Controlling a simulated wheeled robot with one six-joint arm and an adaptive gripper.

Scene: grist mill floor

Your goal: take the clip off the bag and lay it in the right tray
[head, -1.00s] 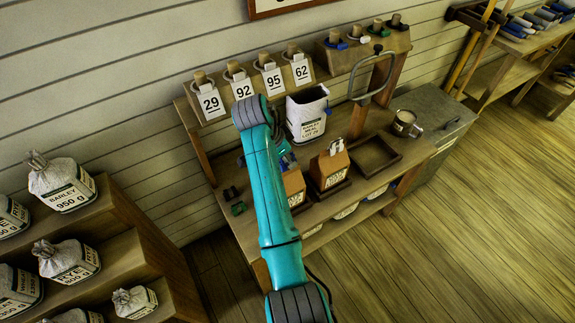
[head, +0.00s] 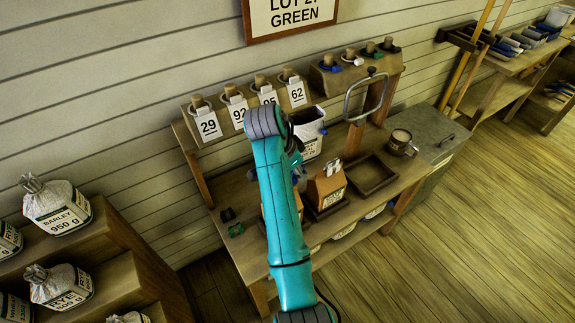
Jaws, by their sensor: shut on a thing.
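The bag (head: 309,140) is pale with a printed label and stands upright on the bench, partly hidden behind my arm. A small blue spot shows at its right edge; I cannot tell what it is. My gripper (head: 300,174) is in front of the bag's lower left, mostly hidden by my forearm. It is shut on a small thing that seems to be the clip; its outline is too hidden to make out. The right tray (head: 391,180) is a shallow dark wooden tray, and it is empty.
A metal mug (head: 400,140) stands right of the tray. A metal hoop (head: 349,97) rises behind. Small dark and green pieces (head: 236,229) lie at the bench's left.

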